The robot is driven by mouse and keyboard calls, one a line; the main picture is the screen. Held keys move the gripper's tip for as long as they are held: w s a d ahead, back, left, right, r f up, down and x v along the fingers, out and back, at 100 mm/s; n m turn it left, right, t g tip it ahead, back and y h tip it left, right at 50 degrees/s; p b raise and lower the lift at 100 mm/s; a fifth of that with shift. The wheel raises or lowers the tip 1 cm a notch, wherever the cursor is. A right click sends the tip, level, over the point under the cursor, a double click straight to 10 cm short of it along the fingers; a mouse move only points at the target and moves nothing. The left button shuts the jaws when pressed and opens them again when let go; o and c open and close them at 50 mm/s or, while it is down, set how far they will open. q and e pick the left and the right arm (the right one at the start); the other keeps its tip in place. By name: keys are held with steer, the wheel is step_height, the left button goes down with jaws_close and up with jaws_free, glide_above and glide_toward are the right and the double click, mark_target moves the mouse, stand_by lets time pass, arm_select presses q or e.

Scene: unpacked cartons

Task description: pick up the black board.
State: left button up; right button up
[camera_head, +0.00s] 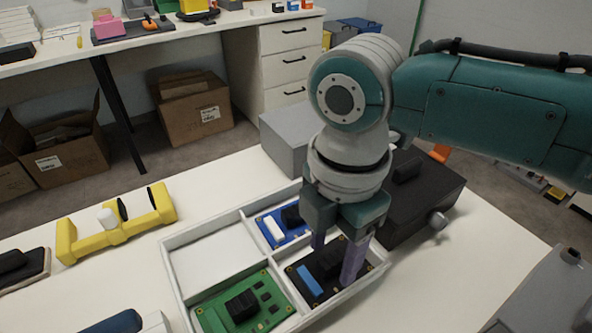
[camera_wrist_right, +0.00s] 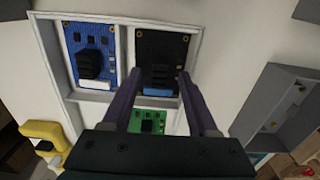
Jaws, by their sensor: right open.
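The black board (camera_head: 307,285) lies in the front right compartment of a white divided tray (camera_head: 172,278). It carries a blue connector and a dark raised block. My right gripper (camera_head: 339,262) points down over the board, its fingers apart and partly hiding it. In the right wrist view the black board (camera_wrist_right: 161,58) shows ahead of the right gripper (camera_wrist_right: 152,88), whose fingers sit on either side of the blue connector end. I cannot tell whether the fingers touch the board. My left gripper is not in view.
A blue board (camera_head: 284,226) and a green board (camera_head: 243,303) lie in neighbouring compartments; the back left compartment is empty. A yellow holder (camera_head: 116,227) stands left of the tray. A black box (camera_head: 412,200) and a grey box (camera_head: 289,138) stand close behind and to the right.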

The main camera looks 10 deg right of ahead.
steer(key=shift+f, duration=0.2)
jaws_close()
stand_by(0.3)
